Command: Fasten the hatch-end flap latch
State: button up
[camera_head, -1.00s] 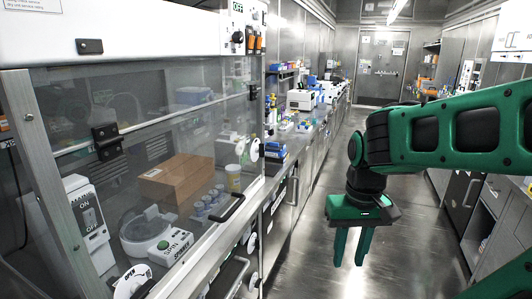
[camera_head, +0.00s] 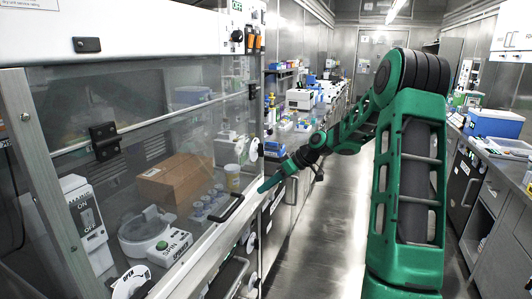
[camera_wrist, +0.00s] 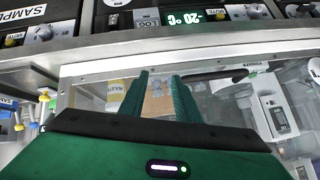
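My gripper (camera_head: 268,184) is at the right front edge of the glass-fronted cabinet, its green fingers pointing left. In the wrist view the two fingers (camera_wrist: 160,78) are apart, with nothing between them but the view through the glass. I cannot tell for sure which part is the hatch-end flap latch. A white round knob (camera_head: 253,149) sits on the cabinet's right end. A white disc (camera_head: 131,283) marked OPEN sits at the front left. A black catch (camera_head: 105,141) is on the glass front, and another black piece (camera_head: 87,45) is on the panel above.
A black bar handle (camera_head: 230,208) is on the cabinet's lower front edge, close to my fingers. Behind the glass are a cardboard box (camera_head: 175,180) and a spinner (camera_head: 148,235). A counter with lab items runs back beyond. The aisle floor (camera_head: 325,240) is clear.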

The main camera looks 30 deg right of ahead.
jog(key=w+d+r+n+t+y, duration=0.1)
jog(key=w+d+r+t+y, duration=0.1)
jog(key=w+d+t+y, duration=0.3)
jog(key=n+t, duration=0.1)
jog(key=t, duration=0.2)
send_near(259, 150)
jog(key=x, duration=0.7)
jog(key=shift+w+d+r+h, duration=0.2)
jog(key=shift+w+h, duration=0.1)
jog(key=shift+w, duration=0.1)
grip_shut()
jog(key=shift+d, duration=0.2)
